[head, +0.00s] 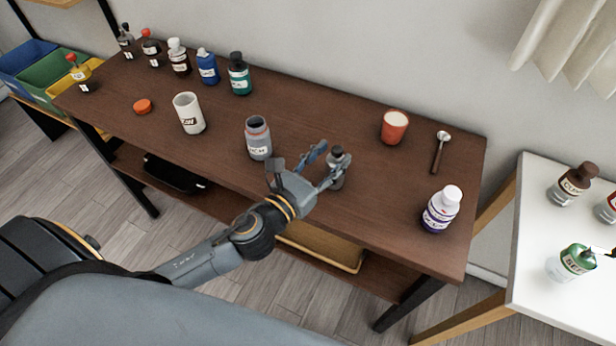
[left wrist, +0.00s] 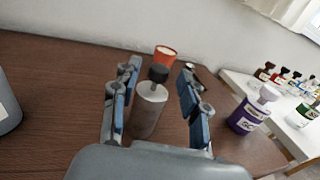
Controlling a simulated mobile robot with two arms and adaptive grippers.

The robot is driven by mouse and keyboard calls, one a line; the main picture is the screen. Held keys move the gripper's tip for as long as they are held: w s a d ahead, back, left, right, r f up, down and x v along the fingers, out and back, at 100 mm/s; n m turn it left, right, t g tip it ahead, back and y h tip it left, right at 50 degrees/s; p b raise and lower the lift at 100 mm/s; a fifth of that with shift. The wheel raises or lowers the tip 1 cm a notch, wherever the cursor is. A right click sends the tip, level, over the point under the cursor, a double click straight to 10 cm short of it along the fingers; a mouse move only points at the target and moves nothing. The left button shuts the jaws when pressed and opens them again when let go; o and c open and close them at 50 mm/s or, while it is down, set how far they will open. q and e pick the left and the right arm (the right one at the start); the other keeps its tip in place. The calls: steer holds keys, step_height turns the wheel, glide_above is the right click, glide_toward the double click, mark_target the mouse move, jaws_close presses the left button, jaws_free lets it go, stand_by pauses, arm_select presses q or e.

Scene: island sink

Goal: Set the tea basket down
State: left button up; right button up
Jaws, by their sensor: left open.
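A small grey cylinder with a dark knob-like top (head: 337,168) stands upright on the brown table; it may be the tea basket, but I cannot tell for sure. In the left wrist view the cylinder (left wrist: 149,112) stands between the two blue-padded fingers, with gaps at both sides. My left gripper (head: 326,160) is open around it. The cylinder's base is partly hidden in both views. My right gripper is not in view.
A grey open jar (head: 258,140) stands left of the gripper. A white mug (head: 188,114) and several bottles are farther left.

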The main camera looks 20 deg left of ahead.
arm_select(q)
steer(key=b+v, duration=0.2)
steer(key=v, duration=0.7)
stand_by(0.4)
